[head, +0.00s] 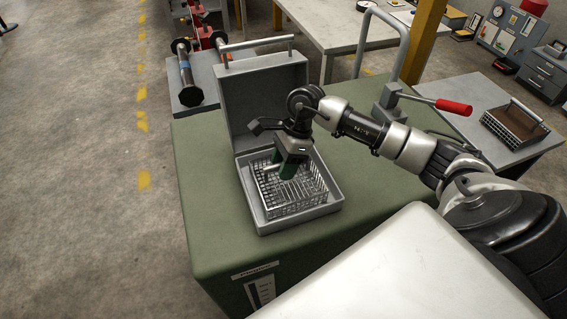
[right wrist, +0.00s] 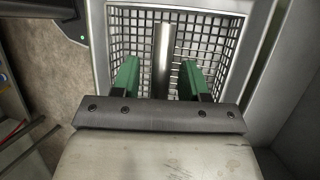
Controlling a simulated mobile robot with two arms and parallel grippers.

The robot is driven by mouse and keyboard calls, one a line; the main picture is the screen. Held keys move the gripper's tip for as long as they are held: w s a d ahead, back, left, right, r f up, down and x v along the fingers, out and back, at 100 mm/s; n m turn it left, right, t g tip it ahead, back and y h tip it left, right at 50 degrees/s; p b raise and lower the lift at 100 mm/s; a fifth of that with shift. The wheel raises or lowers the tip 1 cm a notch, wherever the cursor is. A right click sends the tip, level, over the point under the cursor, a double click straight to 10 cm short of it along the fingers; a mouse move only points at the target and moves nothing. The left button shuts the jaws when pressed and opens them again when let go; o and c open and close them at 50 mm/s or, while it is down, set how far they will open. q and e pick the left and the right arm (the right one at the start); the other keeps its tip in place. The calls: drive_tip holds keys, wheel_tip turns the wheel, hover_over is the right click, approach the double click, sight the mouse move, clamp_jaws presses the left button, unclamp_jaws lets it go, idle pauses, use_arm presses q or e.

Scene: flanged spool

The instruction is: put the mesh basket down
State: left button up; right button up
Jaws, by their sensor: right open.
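The mesh basket (head: 290,199) is a metal wire basket. It sits inside the grey open box (head: 262,226) on the green cabinet, and looks level. Its mesh also shows in the right wrist view (right wrist: 205,42), with a round metal handle bar (right wrist: 164,60) across it. My right gripper (head: 285,174) is over the basket, pointing down. Its green fingers (right wrist: 162,78) are open, one on each side of the bar, with gaps between. My left gripper is not in view.
The box's raised lid (head: 262,100) stands behind the basket. The green cabinet top (head: 215,205) is clear around the box. A flanged spool (head: 186,72) is at the back left. A red-handled lever (head: 453,106) and a basket with a brown block (head: 514,124) are to the right.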

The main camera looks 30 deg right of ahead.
drive_tip(key=b+v, duration=0.1)
drive_tip(key=v, duration=1.1)
idle(0.9)
